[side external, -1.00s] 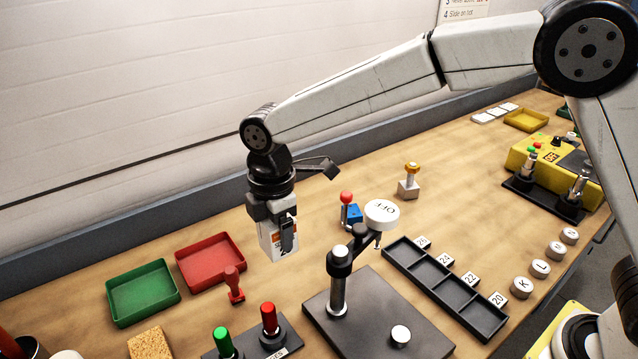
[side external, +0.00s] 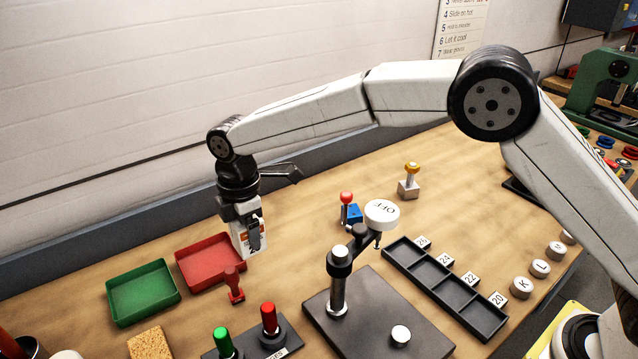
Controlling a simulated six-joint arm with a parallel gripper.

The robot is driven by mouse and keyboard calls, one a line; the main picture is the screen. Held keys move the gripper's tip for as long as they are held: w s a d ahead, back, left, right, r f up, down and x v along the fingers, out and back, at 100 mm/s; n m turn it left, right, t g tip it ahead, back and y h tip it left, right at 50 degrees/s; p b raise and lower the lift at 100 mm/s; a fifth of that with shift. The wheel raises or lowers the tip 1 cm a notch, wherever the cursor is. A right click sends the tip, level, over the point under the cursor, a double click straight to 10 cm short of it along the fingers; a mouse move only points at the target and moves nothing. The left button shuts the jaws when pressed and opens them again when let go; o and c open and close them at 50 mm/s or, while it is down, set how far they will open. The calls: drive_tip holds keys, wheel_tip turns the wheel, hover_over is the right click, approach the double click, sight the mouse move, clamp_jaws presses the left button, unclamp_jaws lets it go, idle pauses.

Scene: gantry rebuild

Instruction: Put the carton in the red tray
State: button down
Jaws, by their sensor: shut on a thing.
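My gripper (side external: 255,240) points down and is shut on a small white carton (side external: 240,237) with orange and black print. The carton is upright, at the right end of the red tray (side external: 196,285). It overlaps the tray's right rim in the picture. I cannot tell whether its bottom is over the tray or just beside it. The visible floor of the red tray is empty. The fingers cover part of the carton's face.
A green tray (side external: 142,293) sits left of the red one. A red stamp (side external: 233,284) stands close in front of the red tray. A post with a white OFF disc (side external: 382,214) rises to the right. Green and red handles (side external: 269,320) stand in front.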

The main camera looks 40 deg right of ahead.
drive_tip(key=shift+w+a+f, duration=0.2)
drive_tip(key=shift+w, duration=0.2)
drive_tip(key=shift+w+a+f, duration=0.15)
drive_tip(key=shift+w, duration=0.2)
drive_tip(key=shift+w+a+f, duration=0.35)
drive_tip(key=shift+w+f, duration=0.4)
drive_tip(key=shift+f, duration=0.15)
drive_tip(key=shift+w+a+f, duration=0.35)
drive_tip(key=shift+w+f, duration=0.45)
drive_tip(key=shift+f, duration=0.1)
drive_tip(key=shift+w+a+f, duration=0.35)
drive_tip(key=shift+w+f, duration=0.4)
drive_tip(key=shift+f, duration=0.15)
drive_tip(key=shift+w+a+f, duration=0.1)
drive_tip(key=shift+w+f, duration=0.1)
drive_tip(key=shift+f, duration=1.95)
unclamp_jaws()
drive_tip(key=shift+r, duration=0.15)
wheel_tip(320, 180, up, 12)
